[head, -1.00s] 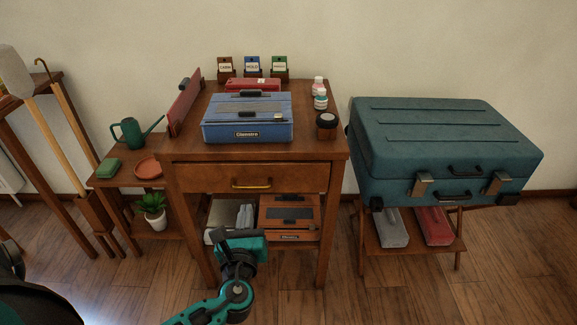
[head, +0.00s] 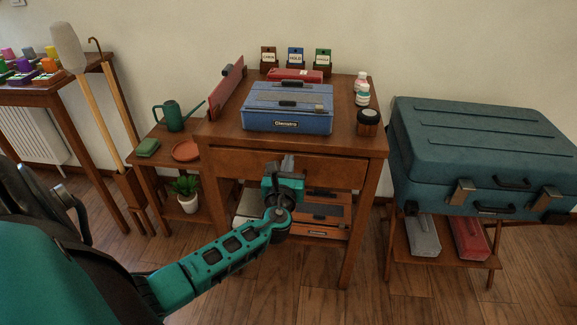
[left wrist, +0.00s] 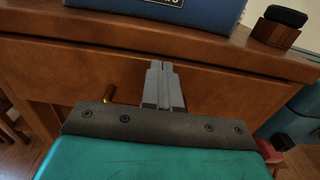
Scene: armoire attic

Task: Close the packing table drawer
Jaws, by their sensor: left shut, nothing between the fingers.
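The packing table (head: 222,128) is brown wood with one drawer (head: 232,164) under its top. The drawer front looks nearly flush with the table frame; I cannot tell if a small gap remains. My left gripper (head: 287,163) is shut and empty, in front of the drawer front, and hides the handle in the head view. In the left wrist view, the shut fingers (left wrist: 165,72) point at the drawer front (left wrist: 50,66), with the brass handle (left wrist: 109,93) just to their left. Whether the fingertips touch the wood is unclear. My right gripper is not in view.
A blue case (head: 288,110) and a dark-lidded jar (head: 368,122) stand on the tabletop. An orange-brown case (head: 322,216) lies on the shelf below. A teal suitcase (head: 480,150) stands on a rack at right. A small plant table (head: 160,160) stands at left.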

